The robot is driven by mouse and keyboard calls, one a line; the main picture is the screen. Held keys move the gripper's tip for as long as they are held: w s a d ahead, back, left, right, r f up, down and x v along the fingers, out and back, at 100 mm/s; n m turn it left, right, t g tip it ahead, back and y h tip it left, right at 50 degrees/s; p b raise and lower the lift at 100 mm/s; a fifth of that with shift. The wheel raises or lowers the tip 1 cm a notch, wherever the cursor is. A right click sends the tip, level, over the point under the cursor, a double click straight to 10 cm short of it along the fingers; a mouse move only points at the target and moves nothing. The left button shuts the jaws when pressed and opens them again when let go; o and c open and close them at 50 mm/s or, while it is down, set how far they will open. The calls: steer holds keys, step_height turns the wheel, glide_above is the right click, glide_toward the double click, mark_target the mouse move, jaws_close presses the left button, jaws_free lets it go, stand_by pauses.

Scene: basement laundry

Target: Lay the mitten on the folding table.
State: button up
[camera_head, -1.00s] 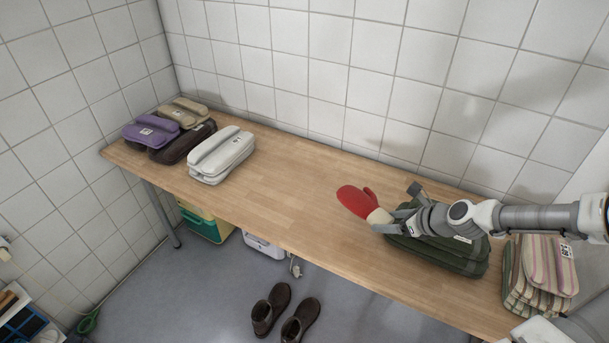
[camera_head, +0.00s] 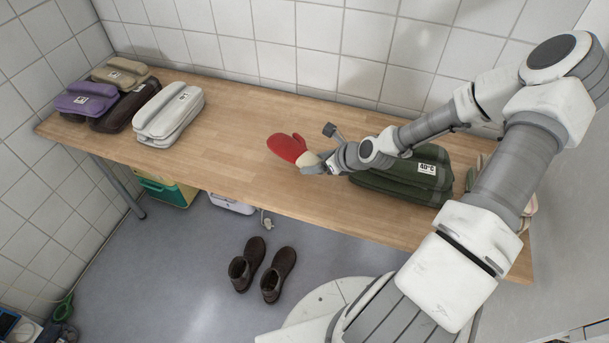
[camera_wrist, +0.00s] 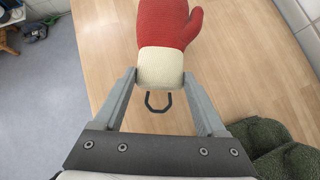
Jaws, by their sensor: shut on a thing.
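The red mitten (camera_head: 286,147) with a cream cuff is in my gripper (camera_head: 314,164), over the middle of the wooden folding table (camera_head: 232,150). In the wrist view the mitten (camera_wrist: 163,25) points away from me, thumb to the right. My gripper (camera_wrist: 160,82) is shut on its cream cuff, one finger on each side, and a dark loop hangs from the cuff. The table top (camera_wrist: 105,55) shows below the mitten. I cannot tell whether the mitten touches it.
A green folded stack (camera_head: 415,178) lies right of my gripper, partly behind my arm. A white bundle (camera_head: 168,115) and purple (camera_head: 86,100), brown and beige bundles lie at the left. The table between is clear. Dark boots (camera_head: 263,268) stand on the floor.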

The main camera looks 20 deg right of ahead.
mark_target(305, 165)
steer(key=a+f, duration=0.1)
steer(key=w+a, duration=0.1)
steer(key=shift+w+a+f, duration=0.1)
steer(key=shift+a+f, duration=0.2)
steer(key=shift+f, duration=0.05)
steer(key=shift+f+b, duration=0.6)
steer(key=shift+f, duration=1.5)
steer(key=o, duration=1.6)
steer(key=shift+c, duration=0.2)
steer(key=shift+r, duration=0.2)
steer(key=p+v, duration=0.2)
steer(key=v, duration=1)
steer(key=shift+p, duration=0.4)
